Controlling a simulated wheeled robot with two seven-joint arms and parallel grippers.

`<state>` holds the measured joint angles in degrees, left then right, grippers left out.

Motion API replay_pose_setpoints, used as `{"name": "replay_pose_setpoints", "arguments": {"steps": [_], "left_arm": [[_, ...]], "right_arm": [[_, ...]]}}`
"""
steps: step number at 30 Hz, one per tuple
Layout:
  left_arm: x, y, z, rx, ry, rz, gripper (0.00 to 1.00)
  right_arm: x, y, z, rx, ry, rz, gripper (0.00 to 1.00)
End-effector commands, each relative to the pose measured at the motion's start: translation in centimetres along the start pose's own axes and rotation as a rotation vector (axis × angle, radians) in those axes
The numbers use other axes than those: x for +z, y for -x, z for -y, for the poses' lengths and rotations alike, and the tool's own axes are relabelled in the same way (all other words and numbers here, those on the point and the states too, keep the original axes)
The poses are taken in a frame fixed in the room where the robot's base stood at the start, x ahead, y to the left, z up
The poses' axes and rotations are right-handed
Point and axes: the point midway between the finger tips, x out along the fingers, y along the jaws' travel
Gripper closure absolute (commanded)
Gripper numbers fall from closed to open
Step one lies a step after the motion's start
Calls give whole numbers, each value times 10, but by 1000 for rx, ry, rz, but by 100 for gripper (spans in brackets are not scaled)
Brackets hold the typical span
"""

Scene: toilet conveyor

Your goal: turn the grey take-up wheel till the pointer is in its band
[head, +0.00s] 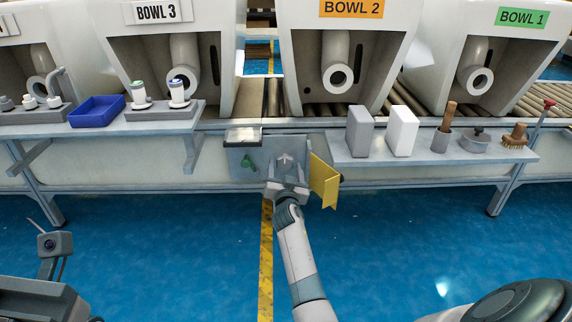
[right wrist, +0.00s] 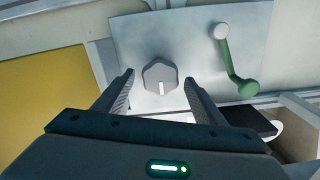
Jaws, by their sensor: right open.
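The grey wheel (right wrist: 160,76) is a small faceted knob with a white mark on its face, on a light metal panel (right wrist: 195,30) in the right wrist view. My right gripper (right wrist: 159,82) is open, with one finger on each side of the wheel and visible gaps between. In the head view, my right gripper (head: 286,165) is in front of the panel (head: 240,165) and hides the wheel. A small box with a pale top (head: 243,136) sits above the panel; no pointer or band can be made out on it.
A green crank with a white knob (right wrist: 230,62) is beside the wheel, and a yellow flap (head: 323,182) stands out on the other side. The right shelf (head: 440,151) holds blocks and brushes; the left shelf (head: 60,123) holds a blue bin (head: 97,111). The blue floor is clear.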

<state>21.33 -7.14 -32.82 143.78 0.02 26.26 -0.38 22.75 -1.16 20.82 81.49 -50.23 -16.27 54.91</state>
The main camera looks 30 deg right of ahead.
Motion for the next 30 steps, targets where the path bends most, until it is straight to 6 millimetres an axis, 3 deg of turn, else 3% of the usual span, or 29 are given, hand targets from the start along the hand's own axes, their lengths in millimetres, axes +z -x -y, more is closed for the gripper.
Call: {"name": "replay_pose_setpoints", "arguments": {"steps": [10, 15, 30], "left_arm": [[-1, -1, 0, 0, 1, -4, 100], [-1, -1, 0, 0, 1, -4, 100], [0, -2, 1, -1, -1, -2, 100]], "right_arm": [[0, 0, 1, 0, 0, 0, 36], [0, 0, 0, 0, -1, 0, 77], [0, 0, 1, 0, 69, -1, 77]]}}
